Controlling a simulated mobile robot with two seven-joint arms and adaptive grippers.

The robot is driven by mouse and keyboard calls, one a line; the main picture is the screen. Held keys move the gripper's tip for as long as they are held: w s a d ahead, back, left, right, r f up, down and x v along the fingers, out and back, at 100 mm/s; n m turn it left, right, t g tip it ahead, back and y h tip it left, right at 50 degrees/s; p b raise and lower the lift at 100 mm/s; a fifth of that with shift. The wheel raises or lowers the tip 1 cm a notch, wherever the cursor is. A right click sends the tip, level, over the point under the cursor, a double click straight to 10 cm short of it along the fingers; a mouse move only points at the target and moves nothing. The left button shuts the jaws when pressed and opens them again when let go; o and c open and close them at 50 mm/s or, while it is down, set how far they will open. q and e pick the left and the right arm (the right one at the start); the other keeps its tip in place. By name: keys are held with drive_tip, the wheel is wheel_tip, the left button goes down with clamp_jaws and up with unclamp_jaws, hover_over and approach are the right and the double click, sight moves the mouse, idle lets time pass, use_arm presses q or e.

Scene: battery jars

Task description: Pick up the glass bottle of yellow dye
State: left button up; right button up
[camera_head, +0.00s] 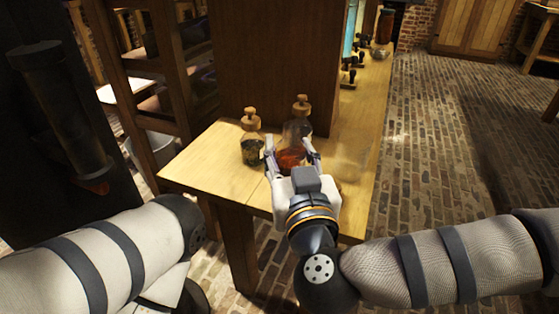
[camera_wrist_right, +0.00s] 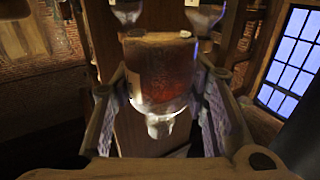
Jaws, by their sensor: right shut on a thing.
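A glass bottle with a round wooden stopper (camera_head: 298,130) holds red-orange liquid, not clearly yellow, and is at the near end of the wooden table. My right gripper (camera_head: 291,158) is shut around this bottle, one finger on each side. The bottle also shows between the fingers in the wrist view (camera_wrist_right: 160,70), its liquid dark reddish. I cannot tell whether its base touches the table. A second stoppered glass bottle (camera_head: 251,142) with dark contents stands just left of it. My left arm shows at the lower left, but its gripper is not visible.
The wooden table (camera_head: 205,165) runs away to the back, with a tall brown wooden panel (camera_head: 270,60) standing behind the bottles. Small dark-handled items (camera_head: 348,78) and tall jars (camera_head: 350,30) stand farther along. The brick floor (camera_head: 440,130) to the right is open.

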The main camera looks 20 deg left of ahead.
use_arm(q)
drive_tip(key=shift+p+v, duration=0.95)
drive_tip(key=shift+v, duration=0.05)
use_arm(e)
drive_tip(key=d+r, duration=0.7)
drive_tip(key=d, duration=0.5)
drive_tip(key=shift+s+r, duration=0.2)
drive_tip(key=shift+r, duration=0.15)
use_arm(q)
drive_tip(key=shift+s, duration=0.1)
